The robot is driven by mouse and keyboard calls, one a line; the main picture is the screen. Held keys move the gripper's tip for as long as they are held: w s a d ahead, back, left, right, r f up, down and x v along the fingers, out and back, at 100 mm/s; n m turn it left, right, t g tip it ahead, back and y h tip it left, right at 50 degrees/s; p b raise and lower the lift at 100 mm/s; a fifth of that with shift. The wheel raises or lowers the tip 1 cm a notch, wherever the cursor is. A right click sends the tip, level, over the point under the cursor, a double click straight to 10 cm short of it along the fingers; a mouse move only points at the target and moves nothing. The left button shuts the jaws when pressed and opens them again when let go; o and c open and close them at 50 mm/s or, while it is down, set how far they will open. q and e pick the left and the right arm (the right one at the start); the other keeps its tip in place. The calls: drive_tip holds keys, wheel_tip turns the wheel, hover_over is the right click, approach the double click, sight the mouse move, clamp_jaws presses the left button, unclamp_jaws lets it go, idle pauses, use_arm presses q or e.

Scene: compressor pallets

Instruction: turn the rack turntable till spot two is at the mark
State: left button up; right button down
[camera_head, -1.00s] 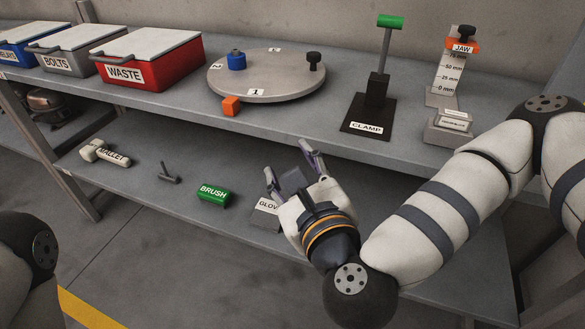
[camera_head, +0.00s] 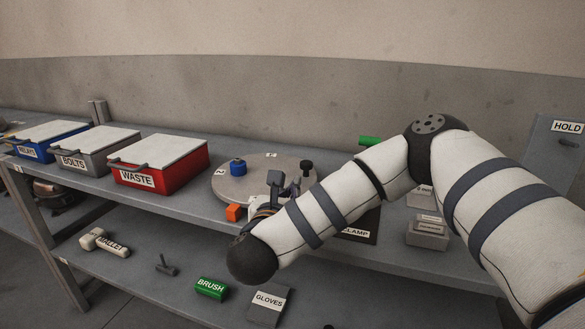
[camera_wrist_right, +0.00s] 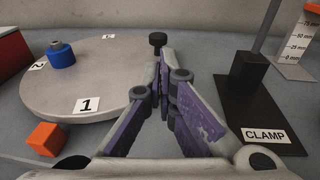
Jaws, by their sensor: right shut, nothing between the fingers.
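The round grey turntable (camera_head: 235,188) stands on the upper shelf with a blue knobbed part (camera_head: 238,167) and a black knob (camera_head: 306,166) on it. In the right wrist view, label 1 (camera_wrist_right: 87,105) faces the front and label 2 (camera_wrist_right: 38,66) is at the left. An orange block (camera_head: 233,212) sits beside the turntable's front left edge; it also shows in the wrist view (camera_wrist_right: 47,138). My right gripper (camera_head: 285,186) is shut and empty at the turntable's front right. The black knob shows just beyond its fingertips (camera_wrist_right: 165,60); contact is unclear. My left gripper is out of view.
A clamp on a black base (camera_wrist_right: 255,100) stands right of the turntable, partly hidden by my arm in the head view. A red waste bin (camera_head: 160,175) stands to the left.

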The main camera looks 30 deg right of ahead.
sight(307, 168)
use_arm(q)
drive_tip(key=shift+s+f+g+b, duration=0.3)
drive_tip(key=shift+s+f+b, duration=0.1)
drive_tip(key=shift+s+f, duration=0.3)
use_arm(e)
drive_tip(key=x, duration=1.2)
drive_tip(key=shift+d+f, duration=0.1)
drive_tip(key=shift+f, duration=0.25)
drive_tip(key=shift+w, duration=0.1)
